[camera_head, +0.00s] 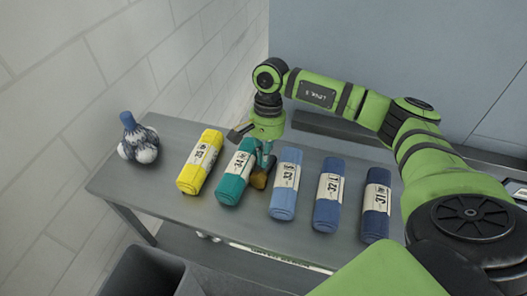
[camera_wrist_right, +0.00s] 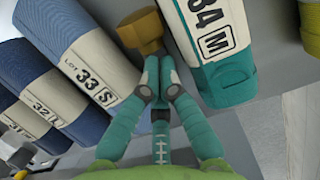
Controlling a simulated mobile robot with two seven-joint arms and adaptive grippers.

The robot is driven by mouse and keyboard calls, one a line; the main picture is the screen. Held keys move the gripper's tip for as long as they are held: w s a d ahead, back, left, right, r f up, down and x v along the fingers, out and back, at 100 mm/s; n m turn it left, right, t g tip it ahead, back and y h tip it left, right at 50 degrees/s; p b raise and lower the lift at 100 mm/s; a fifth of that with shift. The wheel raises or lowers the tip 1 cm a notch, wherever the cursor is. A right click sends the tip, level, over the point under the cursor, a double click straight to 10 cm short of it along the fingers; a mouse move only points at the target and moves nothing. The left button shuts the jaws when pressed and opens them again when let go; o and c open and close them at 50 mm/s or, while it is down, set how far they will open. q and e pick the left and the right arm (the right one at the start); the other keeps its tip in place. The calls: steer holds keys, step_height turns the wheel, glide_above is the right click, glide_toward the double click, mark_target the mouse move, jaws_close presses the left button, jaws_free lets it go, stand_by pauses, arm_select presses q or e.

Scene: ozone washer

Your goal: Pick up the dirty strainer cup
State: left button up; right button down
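A small brown-gold piece, which I take to be the dirty strainer cup (camera_head: 259,179), is at the grey table between the teal roll and the light-blue roll. In the right wrist view the cup (camera_wrist_right: 143,33) shows as a faceted gold block just beyond the fingertips, with a narrow part running toward them. My right gripper (camera_head: 265,160) points down at it, its teal fingers drawn close together. In the right wrist view the fingertips (camera_wrist_right: 160,68) appear shut on the narrow part. Whether the cup touches the table is unclear. My left gripper is not in view.
A yellow roll (camera_head: 201,161), teal roll (camera_head: 236,172), light-blue roll (camera_head: 285,184) and two darker blue rolls lie in a row on the grey table (camera_head: 160,180). A blue-and-white rounded object (camera_head: 138,143) stands at its left end. The rolls flank my gripper closely.

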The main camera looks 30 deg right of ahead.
steer(key=shift+s+a, duration=0.1)
steer(key=s+a+b, duration=0.2)
steer(key=s+a, duration=0.1)
steer(key=a, duration=0.1)
steer(key=s+a+b, duration=0.2)
steer(key=s+a, duration=0.2)
steer(key=s+a+b, duration=0.3)
steer(key=a, duration=0.1)
steer(key=shift+s+a+f, duration=0.2)
steer(key=shift+s+a, duration=0.05)
steer(key=shift+s+a+r, duration=0.1)
steer(key=shift+s+a, duration=0.05)
steer(key=shift+s, duration=0.05)
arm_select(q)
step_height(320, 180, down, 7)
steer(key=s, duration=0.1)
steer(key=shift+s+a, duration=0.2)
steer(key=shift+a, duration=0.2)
arm_select(e)
steer(key=shift+r, duration=0.1)
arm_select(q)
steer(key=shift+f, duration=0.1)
